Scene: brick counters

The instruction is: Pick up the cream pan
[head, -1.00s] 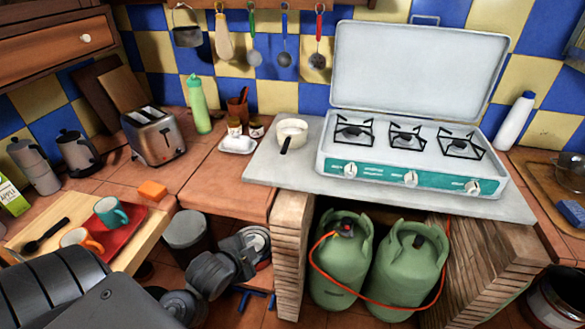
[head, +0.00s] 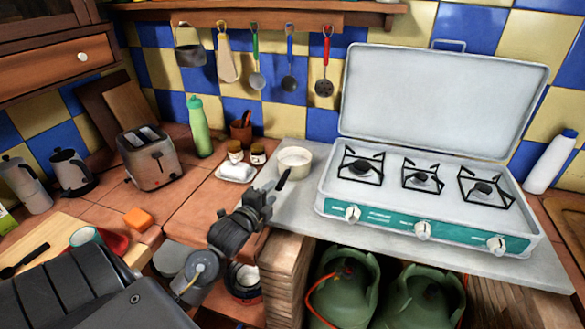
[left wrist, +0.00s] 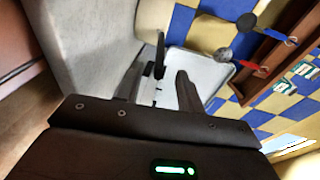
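The cream pan (head: 295,160) stands upright on the grey slab left of the stove in the head view. Its dark handle (head: 282,180) points toward the front left. My left gripper (head: 265,192) is just in front of the pan, close to the end of the handle. In the left wrist view my left gripper (left wrist: 158,88) has its fingers apart, with a slim dark piece, seemingly the handle, showing between and beyond them. I cannot see contact. My right gripper is not in view.
The stove (head: 425,205) with its lid raised stands right of the pan. A white dish (head: 236,173) and small jars (head: 257,154) are close on the left. A toaster (head: 153,158) and green bottle (head: 199,127) stand further left. Utensils hang above.

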